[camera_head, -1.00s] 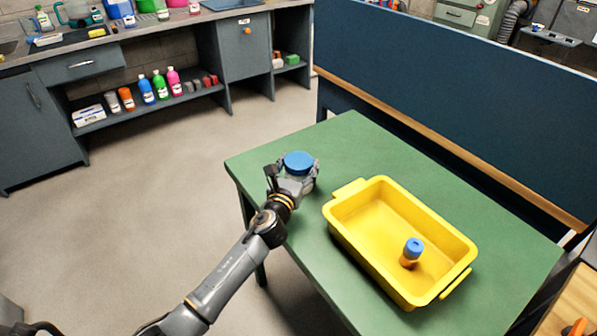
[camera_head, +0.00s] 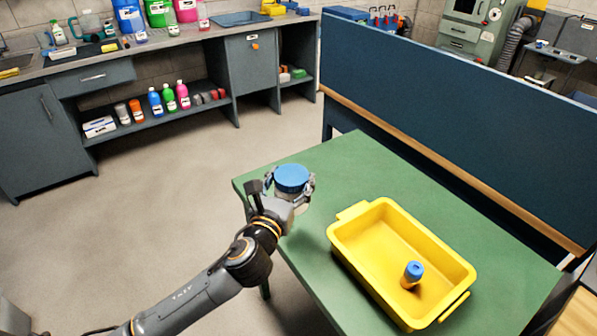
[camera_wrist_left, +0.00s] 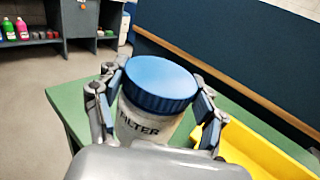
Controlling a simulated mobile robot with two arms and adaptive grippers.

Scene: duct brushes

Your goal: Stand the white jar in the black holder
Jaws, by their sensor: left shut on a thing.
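In the head view the jar's blue lid (camera_head: 292,178) shows at the left corner of the green table, with my left gripper (camera_head: 288,190) around the jar's body. I cannot tell from the head view whether the jar's base touches the table. I see no black holder in these views. My right gripper is not in view.
A yellow tray (camera_head: 345,238) stands on the green table (camera_head: 350,160), with a small orange bottle with a blue cap (camera_head: 412,274) in it. A dark blue partition (camera_head: 430,130) runs behind the table. A grey workbench (camera_head: 110,75) with bottles stands at the back left.

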